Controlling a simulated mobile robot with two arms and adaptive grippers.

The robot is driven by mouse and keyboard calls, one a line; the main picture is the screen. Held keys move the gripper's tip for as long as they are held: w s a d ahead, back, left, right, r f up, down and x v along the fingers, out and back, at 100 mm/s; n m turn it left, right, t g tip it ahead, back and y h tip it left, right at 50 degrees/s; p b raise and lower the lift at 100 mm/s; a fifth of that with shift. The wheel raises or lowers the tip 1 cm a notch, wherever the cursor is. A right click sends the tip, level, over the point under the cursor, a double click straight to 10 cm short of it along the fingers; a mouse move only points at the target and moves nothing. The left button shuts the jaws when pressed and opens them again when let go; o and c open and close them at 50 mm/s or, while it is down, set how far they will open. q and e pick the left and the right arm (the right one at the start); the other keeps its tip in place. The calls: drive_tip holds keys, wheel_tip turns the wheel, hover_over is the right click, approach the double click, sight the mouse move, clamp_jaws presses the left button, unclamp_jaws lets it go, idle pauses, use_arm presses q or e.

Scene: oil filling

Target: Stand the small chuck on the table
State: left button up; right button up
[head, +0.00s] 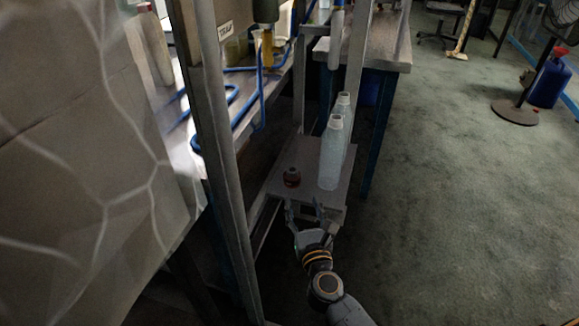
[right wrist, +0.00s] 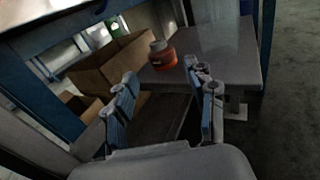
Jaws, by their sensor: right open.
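The small chuck (head: 291,177) is a short dark and reddish piece on the small grey table (head: 309,188), near its left side. In the right wrist view the chuck (right wrist: 162,55) shows an orange-red lower part and a narrower grey top, and looks upright. My right gripper (head: 304,211) is open and empty at the near edge of the table. In the right wrist view the chuck lies beyond the gap between the fingertips (right wrist: 167,84), apart from them. My left gripper is not in view.
Two clear bottles (head: 330,153) stand on the right part of the small table. A metal frame post (head: 222,150) rises at its left. A workbench with blue hoses (head: 236,112) is behind on the left. Open green floor (head: 450,180) lies to the right.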

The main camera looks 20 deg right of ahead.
sight(293, 175)
drive_tip(key=w, duration=0.5)
drive_tip(key=w+d, duration=0.1)
drive_tip(key=w, duration=0.1)
drive_tip(key=shift+w+b, duration=0.35)
drive_tip(key=shift+w, duration=0.05)
drive_tip(key=w+b, duration=0.1)
drive_tip(key=w, duration=0.3)
drive_tip(key=shift+w+r, duration=0.1)
drive_tip(key=shift+w, duration=0.25)
drive_tip(key=shift+w+d, duration=0.1)
drive_tip(key=shift+w, duration=0.3)
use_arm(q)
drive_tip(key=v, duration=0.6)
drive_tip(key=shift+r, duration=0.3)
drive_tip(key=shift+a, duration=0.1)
use_arm(e)
drive_tip(key=shift+r, duration=0.1)
clamp_jaws()
